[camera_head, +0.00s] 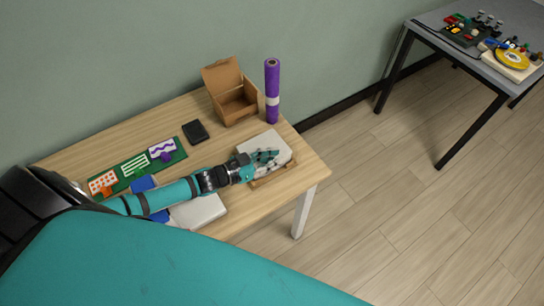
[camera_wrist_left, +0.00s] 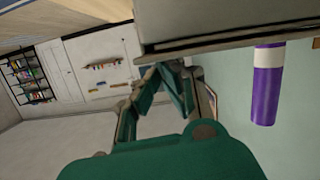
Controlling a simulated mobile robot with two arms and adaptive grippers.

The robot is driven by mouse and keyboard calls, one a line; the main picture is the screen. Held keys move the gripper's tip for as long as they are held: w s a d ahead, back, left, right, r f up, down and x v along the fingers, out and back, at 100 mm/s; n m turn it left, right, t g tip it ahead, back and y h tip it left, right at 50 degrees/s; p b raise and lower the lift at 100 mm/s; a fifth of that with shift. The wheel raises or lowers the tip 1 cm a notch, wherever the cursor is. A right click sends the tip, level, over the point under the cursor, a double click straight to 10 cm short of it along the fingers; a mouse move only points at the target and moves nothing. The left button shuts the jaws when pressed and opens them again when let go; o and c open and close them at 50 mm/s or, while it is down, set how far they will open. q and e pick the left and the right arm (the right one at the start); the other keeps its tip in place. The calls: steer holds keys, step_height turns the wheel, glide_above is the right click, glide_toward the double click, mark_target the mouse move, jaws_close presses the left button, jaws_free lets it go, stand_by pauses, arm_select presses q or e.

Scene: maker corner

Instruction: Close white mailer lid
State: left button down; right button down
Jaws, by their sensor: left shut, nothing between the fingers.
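The white mailer (camera_head: 272,139) lies near the right end of the wooden table, with a brown edge (camera_head: 274,175) showing along its front right side. My left gripper (camera_head: 268,157) is shut and empty, and overlaps the mailer in the head view, hiding part of it. In the left wrist view, a pale panel (camera_wrist_left: 235,18), which looks like part of the mailer, is right beside the shut fingertips (camera_wrist_left: 166,76). I cannot tell whether they touch it, or how far the lid is open. My right gripper is not in view.
An open brown cardboard box (camera_head: 238,105) and an upright purple roll (camera_head: 272,85) stand behind the mailer. A black square item (camera_head: 195,132) and a green mat (camera_head: 127,172) with patterned cards lie left. A white flat item (camera_head: 202,212) lies beside my left arm. The table's right corner is clear.

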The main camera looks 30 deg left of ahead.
arm_select(q)
step_height(320, 180, up, 4)
steer(key=p, duration=0.4)
steer(key=shift+w+r, duration=0.1)
steer(key=shift+r, duration=0.05)
steer(key=b+v, duration=0.2)
steer(key=v, duration=0.8)
steer(key=shift+s+d+f, duration=0.1)
steer(key=shift+s+f, duration=0.15)
